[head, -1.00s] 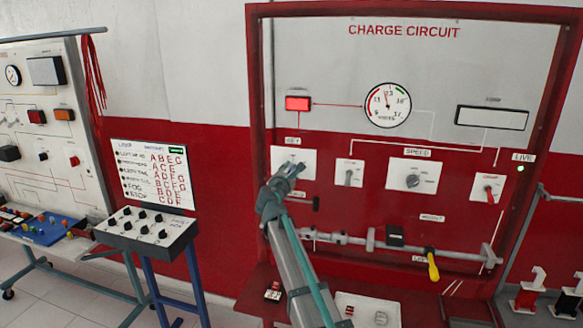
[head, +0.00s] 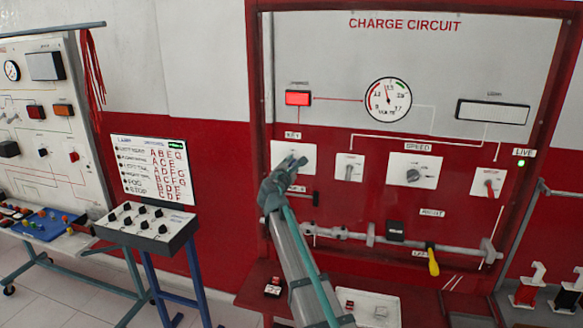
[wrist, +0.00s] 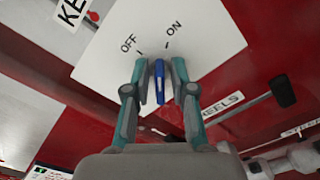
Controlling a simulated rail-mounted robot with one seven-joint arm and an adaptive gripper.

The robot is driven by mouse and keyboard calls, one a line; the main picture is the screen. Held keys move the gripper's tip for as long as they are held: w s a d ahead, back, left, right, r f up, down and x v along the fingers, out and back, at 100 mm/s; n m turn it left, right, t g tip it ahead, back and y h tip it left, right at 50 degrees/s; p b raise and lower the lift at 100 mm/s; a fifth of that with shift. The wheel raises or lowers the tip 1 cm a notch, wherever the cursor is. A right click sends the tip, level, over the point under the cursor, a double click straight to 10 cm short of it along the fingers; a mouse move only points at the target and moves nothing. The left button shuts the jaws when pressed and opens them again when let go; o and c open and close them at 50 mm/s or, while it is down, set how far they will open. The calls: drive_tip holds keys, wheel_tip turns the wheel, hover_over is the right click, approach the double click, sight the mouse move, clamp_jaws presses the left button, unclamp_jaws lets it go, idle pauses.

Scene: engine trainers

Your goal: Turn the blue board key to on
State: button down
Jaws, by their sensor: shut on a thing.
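The blue key (wrist: 159,82) stands out from a white plate (wrist: 215,40) marked OFF and ON in the wrist view. The key points up in that view, between the OFF and ON marks. My gripper (wrist: 160,85) has one finger on each side of the key and is shut on it. In the head view my gripper (head: 293,162) is at the plate (head: 308,153) under the KEY label, on the left of the charge circuit board. My gripper hides the key there.
A red lamp (head: 298,98) is bright above the plate, beside a round gauge (head: 388,99). A toggle (head: 348,167), a speed knob (head: 413,175) and a red-handled switch (head: 488,187) are to the right. A rail (head: 350,235) with a yellow handle (head: 433,263) runs below.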

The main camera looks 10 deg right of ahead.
drive_tip(key=m+b, duration=0.2)
drive_tip(key=b, duration=0.1)
drive_tip(key=shift+f, duration=0.35)
drive_tip(key=shift+r+m+b, duration=0.3)
drive_tip(key=shift+m+b, duration=0.4)
drive_tip(key=shift+b, duration=0.15)
drive_tip(key=c, duration=1.3)
unclamp_jaws()
drive_tip(key=shift+o, duration=0.2)
drive_tip(key=v, duration=1.2)
